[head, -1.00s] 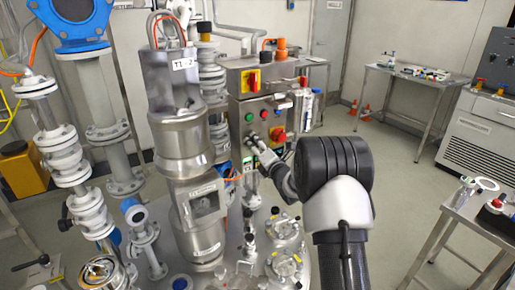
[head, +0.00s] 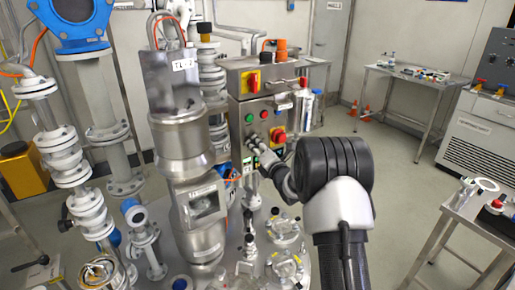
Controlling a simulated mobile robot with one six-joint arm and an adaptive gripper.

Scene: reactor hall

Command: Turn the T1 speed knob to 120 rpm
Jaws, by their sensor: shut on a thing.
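The grey control panel (head: 236,112) stands in the middle of the head view, behind the steel reactor drive marked TL-2. It carries a red-and-yellow switch, small green and red buttons and a red emergency stop on yellow (head: 278,136). My gripper (head: 256,139) is at the lower part of the panel front, left of the emergency stop. Its fingers are shut on a small control there, taken to be the T1 speed knob. The fingers hide the knob, and its scale and any rpm reading are too small to read.
The steel motor column (head: 178,130) stands close left of the panel. Valves and glass fittings crowd the vessel lid (head: 240,278) below my arm. White flanged pipes (head: 75,175) are at the left.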

